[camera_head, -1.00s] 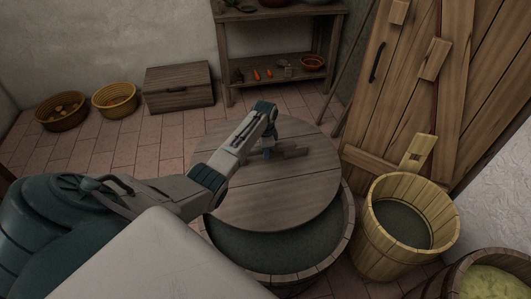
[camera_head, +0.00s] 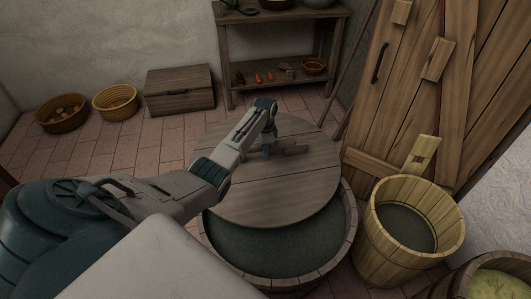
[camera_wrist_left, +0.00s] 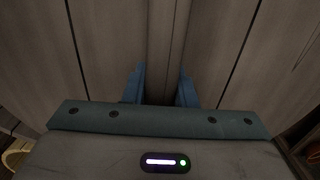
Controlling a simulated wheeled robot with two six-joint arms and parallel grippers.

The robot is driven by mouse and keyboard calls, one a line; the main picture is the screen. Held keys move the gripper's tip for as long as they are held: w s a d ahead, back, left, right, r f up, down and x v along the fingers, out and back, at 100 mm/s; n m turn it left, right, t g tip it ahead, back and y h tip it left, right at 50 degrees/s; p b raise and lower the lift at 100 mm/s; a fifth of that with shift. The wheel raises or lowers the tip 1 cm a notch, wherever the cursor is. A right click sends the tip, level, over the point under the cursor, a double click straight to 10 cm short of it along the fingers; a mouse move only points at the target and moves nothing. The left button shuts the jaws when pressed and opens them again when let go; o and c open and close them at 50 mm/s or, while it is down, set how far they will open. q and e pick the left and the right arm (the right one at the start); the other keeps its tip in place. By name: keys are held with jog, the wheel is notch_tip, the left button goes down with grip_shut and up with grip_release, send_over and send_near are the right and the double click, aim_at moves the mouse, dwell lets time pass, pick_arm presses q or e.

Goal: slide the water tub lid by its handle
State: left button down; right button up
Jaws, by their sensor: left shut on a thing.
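The water tub lid (camera_head: 285,195) is a round disc of grey-brown planks. It lies over the far part of the water tub (camera_head: 346,238), and dark water shows in the open near part. My left gripper (camera_head: 268,151) is at the lid's wooden handle (camera_head: 292,149), a bar across the planks. In the left wrist view the two blue fingers (camera_wrist_left: 160,88) stand on either side of the handle (camera_wrist_left: 168,45), shut on it. My right gripper is in neither view.
A wooden bucket of water (camera_head: 405,225) stands right of the tub, by a plank door (camera_head: 400,100). A shelf (camera_head: 280,55), a chest (camera_head: 180,90) and two baskets (camera_head: 115,101) stand along the back. Tiled floor (camera_head: 140,148) is clear at the left.

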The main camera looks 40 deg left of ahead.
pick_arm(q)
jog(key=shift+w+a+b, duration=1)
jog(key=shift+a+b, duration=0.15)
jog(key=shift+b, duration=0.2)
jog(key=c, duration=1.1)
grip_release()
notch_tip(320, 180, up, 11)
jog(key=p, duration=0.2)
jog(key=shift+f, duration=0.15)
